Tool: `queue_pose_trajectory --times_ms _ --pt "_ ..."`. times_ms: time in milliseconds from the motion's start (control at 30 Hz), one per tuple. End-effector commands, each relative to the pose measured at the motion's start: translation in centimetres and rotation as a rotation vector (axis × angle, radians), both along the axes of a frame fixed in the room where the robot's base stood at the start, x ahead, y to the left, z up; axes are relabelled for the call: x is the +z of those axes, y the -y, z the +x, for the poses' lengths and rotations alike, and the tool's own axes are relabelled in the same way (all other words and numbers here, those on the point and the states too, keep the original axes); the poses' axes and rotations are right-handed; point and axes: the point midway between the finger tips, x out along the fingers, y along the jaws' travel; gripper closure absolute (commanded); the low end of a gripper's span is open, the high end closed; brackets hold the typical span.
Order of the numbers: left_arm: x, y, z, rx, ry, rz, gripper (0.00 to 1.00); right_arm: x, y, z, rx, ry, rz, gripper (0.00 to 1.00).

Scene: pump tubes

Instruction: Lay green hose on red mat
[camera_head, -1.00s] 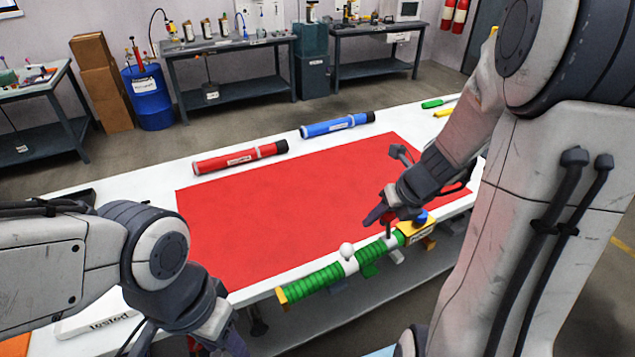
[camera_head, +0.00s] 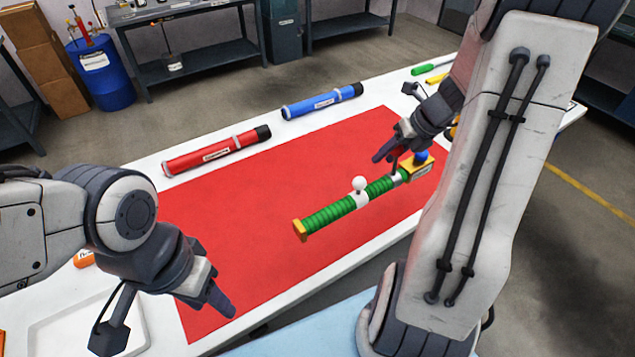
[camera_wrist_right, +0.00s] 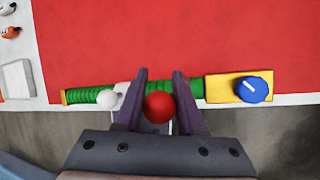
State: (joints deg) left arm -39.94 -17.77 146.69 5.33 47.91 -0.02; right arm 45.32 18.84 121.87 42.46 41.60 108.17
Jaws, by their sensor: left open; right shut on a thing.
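The green hose (camera_head: 329,215) is ribbed, with a yellow end at the left, a white knob (camera_head: 360,184) on a white band, and a yellow block with a blue dial at the right. My right gripper (camera_head: 391,163) is shut on it near the yellow block. In the head view the hose appears over the red mat (camera_head: 240,235); I cannot tell whether it touches. The right wrist view shows the hose (camera_wrist_right: 85,96) crossing between the fingers, with a red ball (camera_wrist_right: 159,107) between them. My left gripper (camera_head: 215,290) is open and empty at the mat's left front.
A red tube (camera_head: 215,152) and a blue tube (camera_head: 322,101) lie along the far side of the white table. A green tool (camera_head: 430,68) lies at the far right. A white tray (camera_head: 85,325) is at the near left. Most of the mat is bare.

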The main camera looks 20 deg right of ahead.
Motion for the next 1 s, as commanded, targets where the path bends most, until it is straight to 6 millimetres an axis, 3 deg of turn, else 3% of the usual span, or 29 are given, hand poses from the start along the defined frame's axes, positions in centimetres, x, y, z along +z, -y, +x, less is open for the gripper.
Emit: queue_pose_trajectory --times_ms 67,167,700,867,1000 --pt "0.2 0.0 0.0 0.000 0.000 0.000 0.50 0.0 1.8 -0.3 -0.006 0.001 0.013 1.00" --pt "0.3 0.0 0.0 0.000 0.000 0.000 0.50 -0.4 2.2 0.1 -0.002 0.001 0.021 1.00" --pt "0.6 0.0 0.0 0.000 0.000 0.000 0.50 -6.6 -3.3 8.6 -0.002 0.001 0.021 1.00" --pt "0.5 0.0 0.0 0.000 0.000 0.000 0.50 -7.3 -3.6 9.2 -0.005 0.002 0.020 1.00" --pt "0.0 0.0 0.0 0.000 0.000 0.000 0.50 -9.4 -3.7 9.2 -0.006 -0.001 0.022 1.00"
